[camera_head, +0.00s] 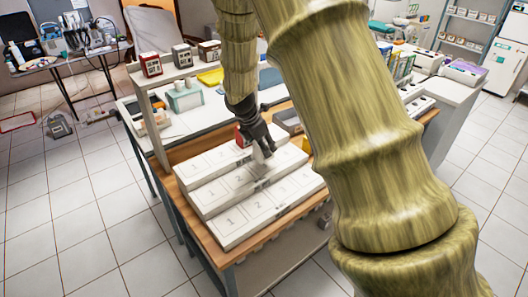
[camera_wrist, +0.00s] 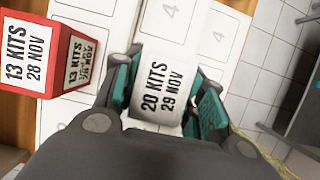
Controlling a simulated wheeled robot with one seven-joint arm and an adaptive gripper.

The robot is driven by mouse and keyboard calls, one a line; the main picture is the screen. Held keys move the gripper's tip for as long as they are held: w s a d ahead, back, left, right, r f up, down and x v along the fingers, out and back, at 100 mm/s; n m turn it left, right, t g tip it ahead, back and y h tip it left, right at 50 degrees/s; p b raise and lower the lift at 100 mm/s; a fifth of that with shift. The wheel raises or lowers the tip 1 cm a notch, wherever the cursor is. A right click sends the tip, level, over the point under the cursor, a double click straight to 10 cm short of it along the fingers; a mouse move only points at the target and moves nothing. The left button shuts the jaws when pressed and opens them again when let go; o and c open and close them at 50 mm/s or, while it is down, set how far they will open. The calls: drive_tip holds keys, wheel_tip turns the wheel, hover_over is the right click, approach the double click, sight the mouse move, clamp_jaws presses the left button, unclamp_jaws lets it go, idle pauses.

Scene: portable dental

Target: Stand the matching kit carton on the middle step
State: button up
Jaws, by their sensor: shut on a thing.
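My gripper (camera_wrist: 166,98) is shut on a white carton (camera_wrist: 160,88) labelled "20 KITS 29 NOV", with one finger on each side. In the head view my gripper (camera_head: 262,142) holds this pale carton (camera_head: 264,154) over the right part of the white stepped stand (camera_head: 215,192). The stand has three steps with numbered cells. The middle step (camera_head: 222,188) lies between the front and back steps. I cannot tell whether the held carton touches a step.
Three cartons stand on a raised shelf behind: a red one (camera_head: 150,65), a dark one (camera_head: 181,57) and a brown one (camera_head: 209,51). A yellow tray (camera_head: 210,77) and a pale green box (camera_head: 185,96) lie below. The front step (camera_head: 245,222) is bare.

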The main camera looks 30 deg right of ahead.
drive_tip(key=shift+f+p, duration=0.5)
drive_tip(key=shift+f, duration=1.2)
drive_tip(key=shift+f, duration=0.1)
drive_tip(key=o, duration=1)
drive_tip(key=b+v, duration=0.1)
drive_tip(key=v, duration=1.1)
drive_tip(key=shift+b, duration=0.4)
